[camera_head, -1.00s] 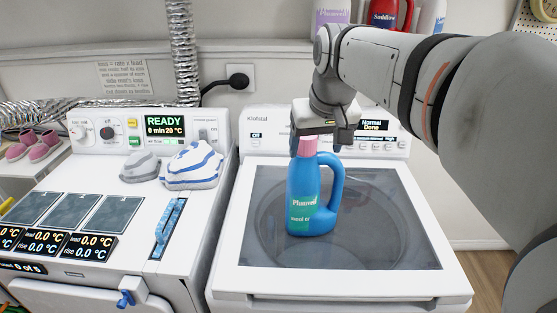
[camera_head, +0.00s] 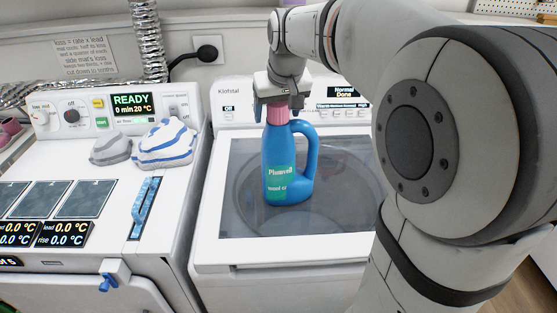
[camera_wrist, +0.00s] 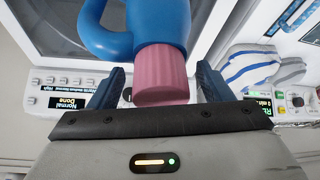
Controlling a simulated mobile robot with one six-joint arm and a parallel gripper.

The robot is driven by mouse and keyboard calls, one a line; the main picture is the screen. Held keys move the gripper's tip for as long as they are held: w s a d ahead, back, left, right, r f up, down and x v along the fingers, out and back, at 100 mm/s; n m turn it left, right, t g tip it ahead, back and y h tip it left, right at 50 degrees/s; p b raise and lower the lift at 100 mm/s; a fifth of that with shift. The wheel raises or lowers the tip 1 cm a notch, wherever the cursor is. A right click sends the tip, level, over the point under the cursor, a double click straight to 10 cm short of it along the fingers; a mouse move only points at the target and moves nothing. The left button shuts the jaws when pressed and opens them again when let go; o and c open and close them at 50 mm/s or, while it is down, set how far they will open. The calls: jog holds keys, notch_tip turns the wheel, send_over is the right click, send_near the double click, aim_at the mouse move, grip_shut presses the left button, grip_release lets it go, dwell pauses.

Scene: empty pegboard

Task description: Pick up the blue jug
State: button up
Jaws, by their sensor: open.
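The blue jug (camera_head: 277,170) with a pink cap and a green label stands upright on the glass lid of the right-hand washer in the head view. Its handle is on the right side. My gripper (camera_head: 278,108) is directly above it, pointing down, with the fingers on either side of the pink cap. In the wrist view the jug (camera_wrist: 158,22) fills the top middle, and the cap (camera_wrist: 161,76) sits between the two dark fingers of my gripper (camera_wrist: 158,88). Gaps show on both sides of the cap, so the gripper is open.
The washer (camera_head: 345,215) has a clear lid around the jug and a control panel behind it. To the left, a white machine (camera_head: 75,185) carries two wrapped, striped bundles (camera_head: 166,146) and a blue slider (camera_head: 143,205). A silver duct (camera_head: 148,40) rises behind.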

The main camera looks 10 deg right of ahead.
grip_shut()
dwell(0.8)
jog(key=shift+r, duration=0.1)
